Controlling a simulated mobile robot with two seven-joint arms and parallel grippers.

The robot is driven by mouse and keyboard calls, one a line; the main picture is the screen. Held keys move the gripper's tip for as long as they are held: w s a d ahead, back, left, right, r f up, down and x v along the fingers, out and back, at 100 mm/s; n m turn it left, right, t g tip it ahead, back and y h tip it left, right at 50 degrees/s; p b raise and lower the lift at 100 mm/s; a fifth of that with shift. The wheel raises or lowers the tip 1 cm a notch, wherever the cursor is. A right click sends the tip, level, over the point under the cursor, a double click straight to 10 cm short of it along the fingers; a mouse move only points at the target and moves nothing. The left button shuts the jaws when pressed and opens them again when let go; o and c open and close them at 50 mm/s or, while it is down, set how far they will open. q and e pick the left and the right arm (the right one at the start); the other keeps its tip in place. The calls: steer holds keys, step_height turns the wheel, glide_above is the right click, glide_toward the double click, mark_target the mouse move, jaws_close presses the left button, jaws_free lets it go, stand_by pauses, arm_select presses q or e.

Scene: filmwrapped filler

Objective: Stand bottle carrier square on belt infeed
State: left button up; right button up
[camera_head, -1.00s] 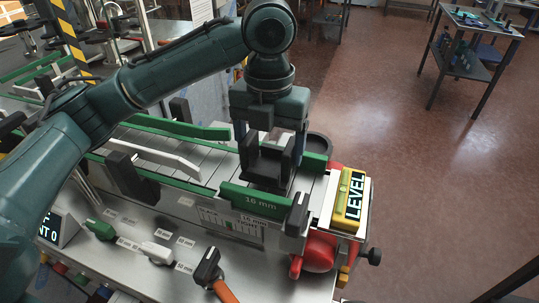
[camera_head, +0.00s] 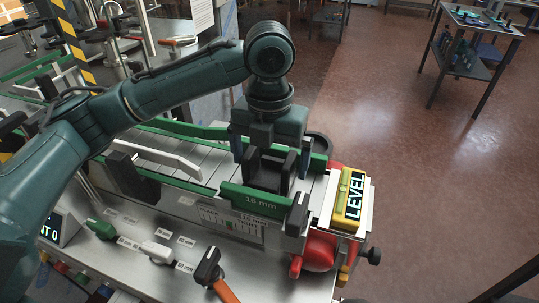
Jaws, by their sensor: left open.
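The bottle carrier (camera_head: 265,176) is a dark, open-topped holder with upright walls. It stands on the belt infeed (camera_head: 226,178), behind the green 16 mm guide plate (camera_head: 256,201). My left gripper (camera_head: 271,160) comes down from above, open, with one finger on each side of the carrier. I cannot tell whether the fingers touch it. The guide plate hides the carrier's lower front edge, so its exact squareness is hard to judge. My right gripper is not in view.
Green rails flank the belt. A side table (camera_head: 487,22) stands far right.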

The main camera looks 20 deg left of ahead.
mark_target(270, 178)
arm_select(q)
step_height(270, 178, up, 12)
steer(key=shift+r, duration=0.15)
stand_by(0.3)
